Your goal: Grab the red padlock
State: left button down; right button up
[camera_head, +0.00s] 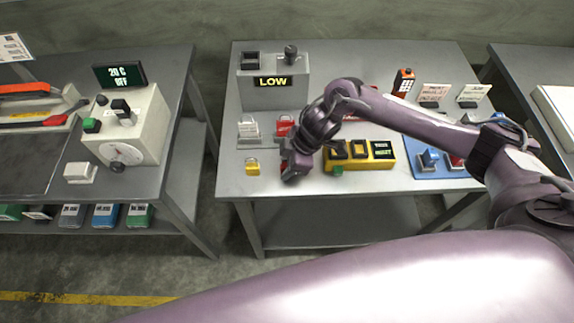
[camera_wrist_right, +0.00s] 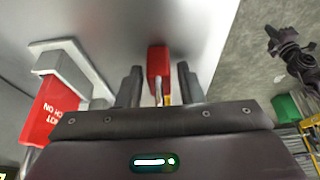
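The red padlock (camera_wrist_right: 158,62) shows in the right wrist view, with its metal shackle toward my right gripper (camera_wrist_right: 158,84). The two dark fingers are open, one on each side of the shackle end, with gaps between them and the padlock. In the head view my right gripper (camera_head: 288,172) is low at the table's front edge. Only a bit of red shows beside it, so the padlock is mostly hidden there. My left gripper is absent from the head view. A small dark jointed shape (camera_wrist_right: 285,45) in the wrist view looks like it, but its fingers are unclear.
A yellow padlock (camera_head: 252,167) lies to the left of my gripper. A yellow box (camera_head: 372,163) with dark panels stands to the right. The grey control box (camera_head: 258,92) stands at the back left.

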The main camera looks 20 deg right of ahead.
grip_shut()
jog(key=shift+r, duration=0.15)
